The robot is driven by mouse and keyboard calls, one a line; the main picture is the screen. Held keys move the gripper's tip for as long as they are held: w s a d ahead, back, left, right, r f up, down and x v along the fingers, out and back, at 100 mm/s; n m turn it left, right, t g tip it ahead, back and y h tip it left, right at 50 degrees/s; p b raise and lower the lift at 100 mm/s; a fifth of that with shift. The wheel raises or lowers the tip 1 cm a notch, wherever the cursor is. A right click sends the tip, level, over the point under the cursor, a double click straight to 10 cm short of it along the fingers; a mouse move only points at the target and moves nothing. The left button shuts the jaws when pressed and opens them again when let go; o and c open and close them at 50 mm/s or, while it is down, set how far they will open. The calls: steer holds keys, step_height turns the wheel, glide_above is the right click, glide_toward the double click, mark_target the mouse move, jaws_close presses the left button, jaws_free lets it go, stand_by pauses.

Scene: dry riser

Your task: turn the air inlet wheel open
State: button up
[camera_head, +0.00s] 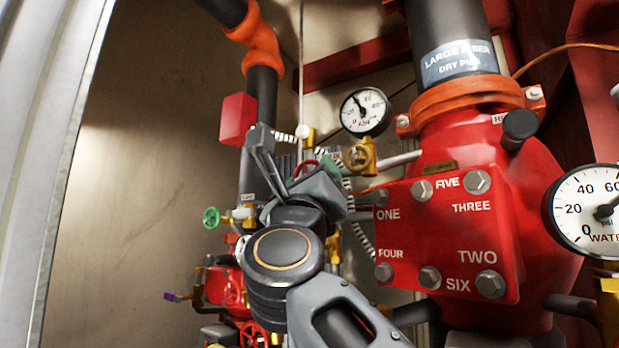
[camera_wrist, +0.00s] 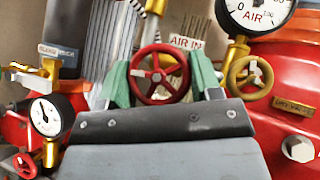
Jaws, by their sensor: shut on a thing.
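The air inlet wheel (camera_wrist: 159,74) is a red handwheel with a pale centre, next to a white "AIR IN" tag (camera_wrist: 187,42). In the wrist view, my gripper (camera_wrist: 162,78) has one green-padded finger on each side of the wheel, shut on its rim. In the head view, the red rim of the wheel (camera_head: 303,166) shows only partly. My gripper (camera_head: 312,170) hides the rest of the wheel there. The brass valve body under the wheel is mostly hidden.
A tan-yellow handwheel (camera_wrist: 251,77) sits close to the right of my gripper, below the air gauge (camera_wrist: 257,12). Another gauge (camera_wrist: 45,117) is at the left. The red riser valve cover (camera_head: 450,235) stands right of my arm. The left wall (camera_head: 140,150) is bare.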

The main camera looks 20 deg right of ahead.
steer(key=shift+r+n+t+y+p, duration=0.1)
steer(key=shift+n+t+y+p, duration=0.2)
steer(key=shift+n+y+p, duration=1.1)
steer(key=shift+n+y+b, duration=0.35)
steer(key=shift+n+y, duration=0.25)
steer(key=shift+n, duration=0.3)
steer(key=o, duration=0.9)
